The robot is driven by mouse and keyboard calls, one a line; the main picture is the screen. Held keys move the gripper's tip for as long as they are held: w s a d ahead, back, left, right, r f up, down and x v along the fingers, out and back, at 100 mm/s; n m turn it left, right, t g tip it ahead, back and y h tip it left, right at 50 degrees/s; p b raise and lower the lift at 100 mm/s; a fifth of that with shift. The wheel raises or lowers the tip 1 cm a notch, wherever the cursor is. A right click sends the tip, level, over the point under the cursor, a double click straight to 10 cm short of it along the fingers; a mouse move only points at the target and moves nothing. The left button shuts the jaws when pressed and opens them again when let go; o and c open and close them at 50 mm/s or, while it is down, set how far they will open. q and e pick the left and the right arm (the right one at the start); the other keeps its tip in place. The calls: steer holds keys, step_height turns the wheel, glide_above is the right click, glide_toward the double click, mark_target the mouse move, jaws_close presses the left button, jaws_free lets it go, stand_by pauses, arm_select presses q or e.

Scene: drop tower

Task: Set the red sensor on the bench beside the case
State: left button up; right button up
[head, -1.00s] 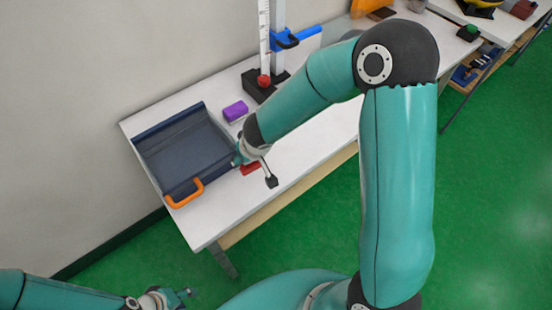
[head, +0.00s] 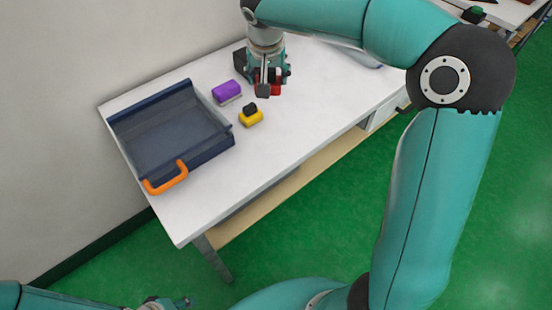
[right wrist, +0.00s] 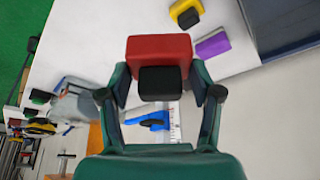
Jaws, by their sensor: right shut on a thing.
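The red sensor (head: 276,89) is a red block with a black knob. In the right wrist view the sensor (right wrist: 160,48) sits between the two fingers of my right gripper (right wrist: 160,86), which is shut on it. In the head view my right gripper (head: 268,86) is over the back of the white bench (head: 290,130), well right of the case; I cannot tell the sensor's height above the bench. The open dark blue case (head: 207,150) with an orange handle lies at the bench's left end. My left gripper (head: 180,303) is cut off at the bottom edge.
A purple block (head: 227,91) and a yellow block (head: 250,119) with a black knob stand right of the case. The bench front, right of the case, is clear. In the right wrist view a blue clamp (right wrist: 152,121) shows beyond the sensor.

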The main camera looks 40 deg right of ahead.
mark_target(276, 84)
steer(key=s+r+b, duration=0.1)
steer(key=s+r+m+b, duration=0.1)
steer(key=s, duration=0.1)
steer(key=shift+f+b, duration=0.2)
steer(key=shift+b, duration=0.15)
arm_select(q)
step_height(276, 84, down, 6)
steer(key=b, duration=0.2)
steer(key=shift+f, duration=0.2)
arm_select(e)
step_height(276, 84, down, 19)
steer(key=shift+f, duration=0.15)
steer(key=o, duration=1.2)
arm_select(q)
steer(key=shift+f, duration=0.1)
arm_select(e)
steer(key=shift+s, duration=0.1)
